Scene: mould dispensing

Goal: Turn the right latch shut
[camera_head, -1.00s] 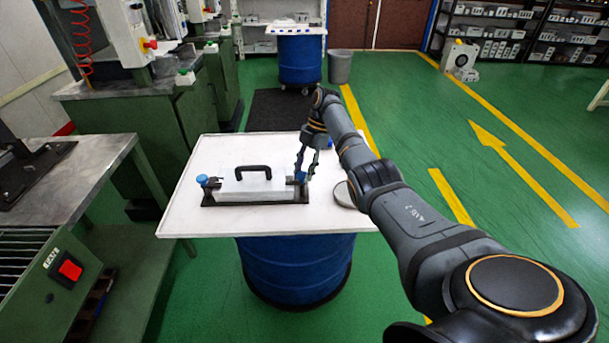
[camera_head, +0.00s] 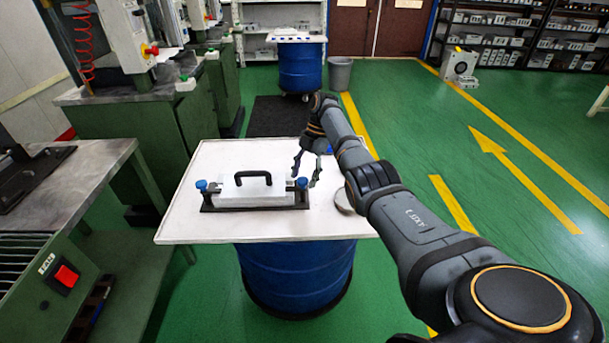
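The white mould (camera_head: 245,191) lies in a black base frame (camera_head: 250,207) on the white table top and has a black handle on top. The left latch has a blue knob (camera_head: 202,185) at the left end of the mould. The right latch has a blue knob (camera_head: 302,183) at the right end. My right gripper (camera_head: 304,179) is open beside and behind the right knob, its fingers pointing down and apparently apart from it. Nothing shows between them except the background. My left gripper is not in view.
The white table top (camera_head: 203,230) stands on a blue drum (camera_head: 295,275). A grey round object (camera_head: 343,197) sits at its right edge, partly hidden by my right arm. Green machines and a metal bench (camera_head: 70,185) stand to the left.

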